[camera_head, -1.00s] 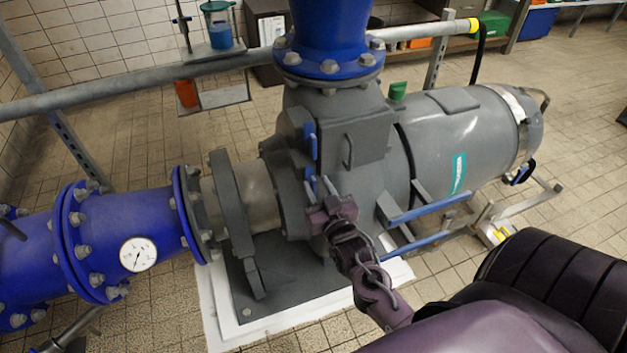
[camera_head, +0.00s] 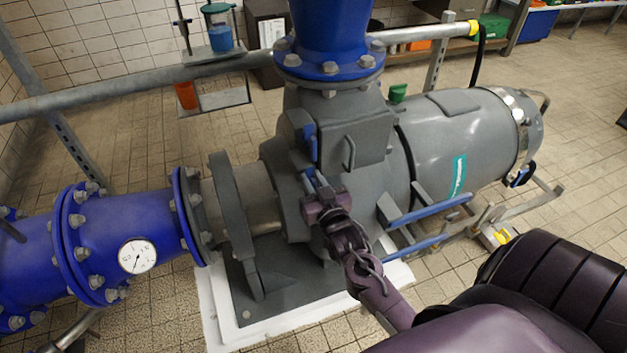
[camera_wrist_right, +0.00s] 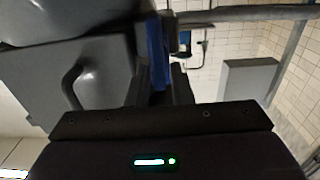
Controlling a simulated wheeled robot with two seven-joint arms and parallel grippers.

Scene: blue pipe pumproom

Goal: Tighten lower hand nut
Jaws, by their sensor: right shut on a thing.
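The grey pump housing carries blue handles on its front, beside a small grey cover with a handle. One upright blue hand nut (camera_head: 311,143) shows above my right gripper (camera_head: 317,180). The gripper comes up from the lower right and its fingertips are at the lower end of this blue part. In the right wrist view a blue bar (camera_wrist_right: 156,50) stands between the two dark fingers of my right gripper (camera_wrist_right: 163,82), which are shut on it. The fingers and gripper body hide its lower part, so I cannot tell upper from lower nut clearly. My left gripper is not in view.
A blue pipe with a round gauge (camera_head: 137,256) runs in from the left. A grey rail (camera_head: 130,88) crosses behind the pump. Blue bars (camera_head: 430,208) stick out at the right of my gripper. Tiled floor lies free in front.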

